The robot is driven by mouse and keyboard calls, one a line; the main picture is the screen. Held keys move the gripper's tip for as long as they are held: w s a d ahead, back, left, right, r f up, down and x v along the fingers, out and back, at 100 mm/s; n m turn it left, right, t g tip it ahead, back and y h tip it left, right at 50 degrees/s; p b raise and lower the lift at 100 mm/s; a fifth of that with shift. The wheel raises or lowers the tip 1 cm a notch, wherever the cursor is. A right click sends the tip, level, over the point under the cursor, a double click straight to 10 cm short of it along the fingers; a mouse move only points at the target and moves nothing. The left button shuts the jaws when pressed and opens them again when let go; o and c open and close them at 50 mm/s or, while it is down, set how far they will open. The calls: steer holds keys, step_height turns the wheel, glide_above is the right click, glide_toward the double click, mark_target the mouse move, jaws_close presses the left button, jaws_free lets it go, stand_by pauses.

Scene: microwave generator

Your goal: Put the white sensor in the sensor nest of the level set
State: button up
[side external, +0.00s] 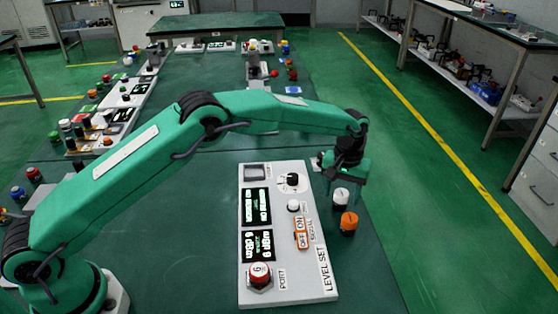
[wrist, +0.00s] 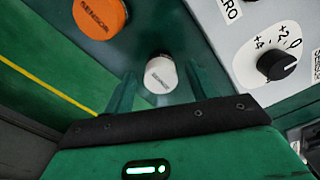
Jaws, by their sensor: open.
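The white sensor (side external: 341,196) is a small white cylinder standing on the green table just right of the level set (side external: 318,262). In the wrist view the white sensor (wrist: 160,72) appears between my two fingers, with its lettered top showing. My gripper (side external: 346,178) is open and empty, pointing down close to the sensor; the wrist view also shows my gripper (wrist: 160,88). I cannot tell whether the fingers reach down around it. The level set is a white panel. A grey square recess (side external: 254,172) at its far left corner looks like the sensor nest; its label is too small to read.
An orange sensor (side external: 349,222) stands close in front of the white one and also shows in the wrist view (wrist: 98,18). The panel carries a black knob (side external: 292,179), a white button (side external: 293,205), an orange switch (side external: 302,235) and a red knob (side external: 260,275). Table (side external: 370,270) is bare at front right.

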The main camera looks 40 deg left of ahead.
mark_target(342, 193)
step_height(342, 193, up, 6)
steer(key=shift+d+f, duration=0.1)
steer(key=shift+f, duration=0.15)
steer(key=shift+r, duration=0.1)
stand_by(0.5)
